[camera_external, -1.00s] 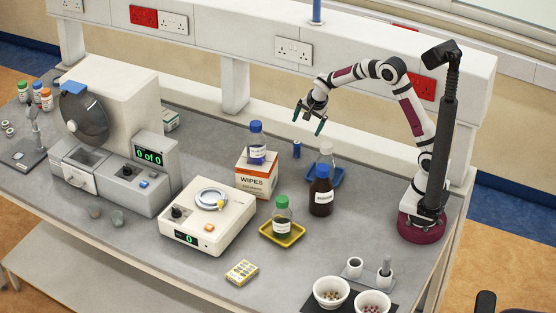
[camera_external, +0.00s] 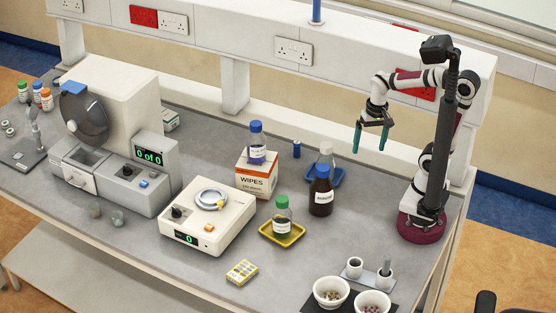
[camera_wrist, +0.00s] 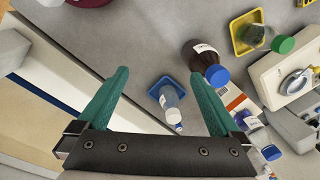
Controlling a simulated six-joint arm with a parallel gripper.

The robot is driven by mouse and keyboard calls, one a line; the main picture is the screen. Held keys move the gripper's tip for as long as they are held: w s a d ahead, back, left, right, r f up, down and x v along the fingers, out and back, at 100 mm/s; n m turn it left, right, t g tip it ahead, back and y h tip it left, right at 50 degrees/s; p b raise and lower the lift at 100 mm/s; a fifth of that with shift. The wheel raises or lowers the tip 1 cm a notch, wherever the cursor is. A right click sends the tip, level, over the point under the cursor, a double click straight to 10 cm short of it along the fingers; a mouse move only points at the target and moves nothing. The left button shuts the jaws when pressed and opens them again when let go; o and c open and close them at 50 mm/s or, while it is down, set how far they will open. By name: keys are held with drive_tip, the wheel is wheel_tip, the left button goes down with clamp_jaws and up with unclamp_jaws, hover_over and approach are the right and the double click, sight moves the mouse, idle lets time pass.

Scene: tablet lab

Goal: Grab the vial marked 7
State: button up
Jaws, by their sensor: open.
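I cannot make out a 7 on anything, so I cannot tell which thing is the vial marked 7. A small blue cylinder (camera_external: 297,149) stands behind the bottles; its marking is too small to read. My gripper (camera_external: 370,147) is open and empty, its teal fingers pointing down above the bench at the back right. In the wrist view my gripper (camera_wrist: 160,75) has a clear bottle (camera_wrist: 169,97) in a blue tray (camera_wrist: 155,88) showing between its fingers, below and apart from them.
A brown bottle (camera_external: 321,197) stands in front of the blue tray. A green-capped bottle (camera_external: 282,219) stands in a yellow tray (camera_external: 268,234). A blue-capped bottle (camera_external: 257,150) stands on the wipes box (camera_external: 256,181). White bowls (camera_external: 331,282) stand at front right.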

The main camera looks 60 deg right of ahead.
drive_tip(key=s+a+f+n+g+y, duration=0.1)
drive_tip(key=s+a+f+n, duration=0.1)
drive_tip(key=s, duration=0.7)
drive_tip(key=shift+a+f+n, duration=0.15)
drive_tip(key=shift+a+n, duration=0.4)
drive_tip(key=shift+n, duration=0.25)
drive_tip(key=shift+w, duration=0.1)
drive_tip(key=c, duration=0.4)
drive_tip(key=w+d+n+g+h, duration=0.1)
drive_tip(key=w+d+n+h, duration=0.45)
drive_tip(key=d, duration=0.35)
drive_tip(key=shift+c, duration=0.2)
drive_tip(key=n+t+h, duration=0.7)
drive_tip(key=n+t, duration=0.2)
drive_tip(key=n, duration=1.6)
hover_over(298, 144)
wheel_tip(298, 144, down, 12)
drive_tip(key=shift+n, duration=0.25)
drive_tip(key=f, duration=0.6)
drive_tip(key=shift+s+a, duration=0.1)
drive_tip(key=shift+a, duration=0.15)
drive_tip(key=x, duration=0.5)
drive_tip(key=shift+f, duration=0.3)
